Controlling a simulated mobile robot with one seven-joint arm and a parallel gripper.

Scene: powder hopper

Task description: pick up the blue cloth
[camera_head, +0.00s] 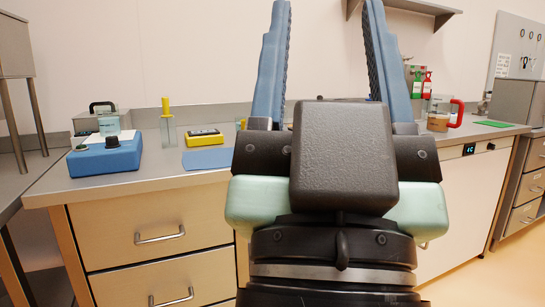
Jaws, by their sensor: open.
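The blue cloth (208,159) lies flat on the steel counter, left of my gripper and close to the counter's front edge. My gripper (325,22) stands large in the foreground with its two long blue fingers pointing up and spread wide apart. Nothing shows between the fingers. The cloth appears beyond my gripper and to its left, apart from it. My gripper's body hides the middle of the counter.
A yellow device (204,137) lies just behind the cloth. A blue box with knobs (104,158) and a clear yellow-handled tool (168,130) stand to its left. A red-handled jug (440,118) and a green mat (493,124) are at right. Drawers (150,220) front the counter.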

